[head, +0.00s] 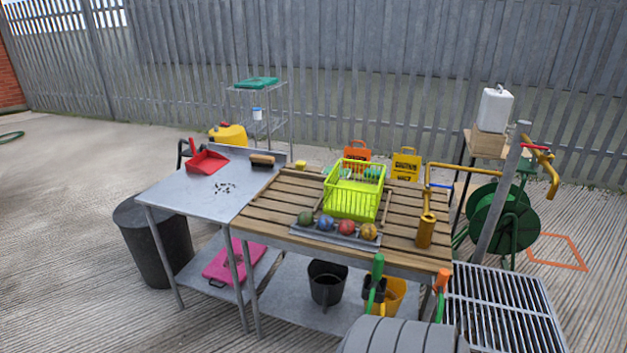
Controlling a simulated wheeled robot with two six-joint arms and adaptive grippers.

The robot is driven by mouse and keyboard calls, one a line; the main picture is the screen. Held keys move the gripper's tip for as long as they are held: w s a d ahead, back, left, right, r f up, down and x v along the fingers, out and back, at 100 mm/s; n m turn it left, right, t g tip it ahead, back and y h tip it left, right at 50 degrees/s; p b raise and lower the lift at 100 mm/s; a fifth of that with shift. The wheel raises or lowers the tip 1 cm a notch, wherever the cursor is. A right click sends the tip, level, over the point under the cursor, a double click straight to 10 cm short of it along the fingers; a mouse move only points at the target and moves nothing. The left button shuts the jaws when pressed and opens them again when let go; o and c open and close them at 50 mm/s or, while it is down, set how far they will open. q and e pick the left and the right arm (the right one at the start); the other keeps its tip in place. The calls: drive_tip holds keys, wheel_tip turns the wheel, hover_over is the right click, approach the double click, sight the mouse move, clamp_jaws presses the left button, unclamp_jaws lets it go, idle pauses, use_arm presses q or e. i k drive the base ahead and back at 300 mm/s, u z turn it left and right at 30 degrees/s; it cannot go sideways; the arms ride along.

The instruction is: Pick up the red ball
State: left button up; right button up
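The red ball (346,227) sits in a grey tray (310,235) near the front edge of the slatted wooden table (270,213). It is in a row between a blue ball (326,223) on its left and a yellow-orange ball (369,231) on its right. A green ball (305,218) is at the left end of the row. Nothing covers the red ball from this view. Neither of my grippers can be made out in the head view.
A lime-green basket (352,200) stands right behind the balls. A yellow cylinder (426,231) stands to their right. A metal table (190,195) with a red dustpan (207,161) and brush (262,160) adjoins on the left. Bare slats lie left of the basket.

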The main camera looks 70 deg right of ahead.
sight(346, 226)
drive_tip(key=z, duration=0.25)
drive_tip(key=i, duration=1)
drive_tip(key=z, duration=1.3)
drive_tip(key=i, duration=0.7)
drive_tip(key=z, duration=0.65)
